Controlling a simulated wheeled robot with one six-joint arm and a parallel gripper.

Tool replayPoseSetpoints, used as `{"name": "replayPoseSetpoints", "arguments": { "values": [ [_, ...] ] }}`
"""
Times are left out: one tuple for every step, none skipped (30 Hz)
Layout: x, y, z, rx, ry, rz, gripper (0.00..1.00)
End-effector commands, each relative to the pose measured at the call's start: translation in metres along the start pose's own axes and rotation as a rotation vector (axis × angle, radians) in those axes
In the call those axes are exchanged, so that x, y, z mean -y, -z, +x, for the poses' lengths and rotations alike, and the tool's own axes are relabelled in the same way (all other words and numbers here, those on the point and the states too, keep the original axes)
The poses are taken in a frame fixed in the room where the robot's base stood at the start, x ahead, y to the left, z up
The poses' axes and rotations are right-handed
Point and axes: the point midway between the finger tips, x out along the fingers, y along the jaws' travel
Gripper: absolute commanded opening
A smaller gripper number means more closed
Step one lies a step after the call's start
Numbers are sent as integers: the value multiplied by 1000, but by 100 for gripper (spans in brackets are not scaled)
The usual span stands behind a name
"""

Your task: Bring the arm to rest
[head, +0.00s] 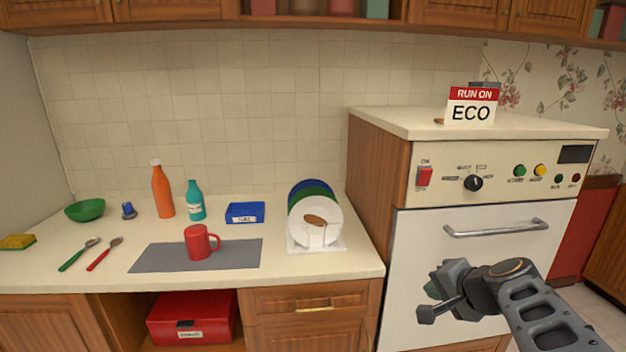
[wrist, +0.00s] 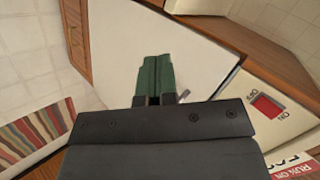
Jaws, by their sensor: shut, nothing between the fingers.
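My gripper (head: 428,302) hangs in front of the white door of the machine (head: 410,250) at the right, with my arm reaching in from the lower right. In the wrist view, the green fingers of my gripper (wrist: 153,78) are together with nothing between them. The white door (wrist: 205,60) lies beyond them. I cannot tell how far the fingers are from the door.
The machine carries a handle (head: 497,229), a red switch (head: 424,176) and an ECO sign (head: 471,112). On the counter at left are a red mug (head: 199,243) on a grey mat (head: 150,258), a plate rack (head: 334,246), bottles and a green bowl (head: 85,209).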

Motion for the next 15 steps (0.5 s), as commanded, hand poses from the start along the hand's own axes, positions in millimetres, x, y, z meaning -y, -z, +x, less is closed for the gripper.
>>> {"name": "replayPoseSetpoints", "arguments": {
  "values": [
    [-5, -22, -4, 61, -83, -96, 0],
    [-11, -34, -5, 95, -135, -155, 0],
    [-19, -49, -8, 138, -201, -236, 0],
    [-25, -59, -10, 167, -248, -296, 0],
    [-31, -68, -14, 195, -292, -356, 0],
    [-37, -79, -19, 227, -347, -437, 0],
    [-41, -86, -23, 250, -384, -498, 0],
    [-44, -92, -27, 269, -418, -559, 0],
    [-47, -100, -33, 293, -458, -637, 0],
    [-48, -105, -38, 308, -483, -695, 0],
    [-48, -109, -42, 320, -504, -753, 0],
    [-46, -115, -47, 332, -518, -819, 0],
    [-45, -119, -49, 338, -522, -857, 0],
    [-42, -122, -51, 342, -518, -883, 0],
    [-37, -127, -52, 346, -506, -905, 0]
  ]
}}
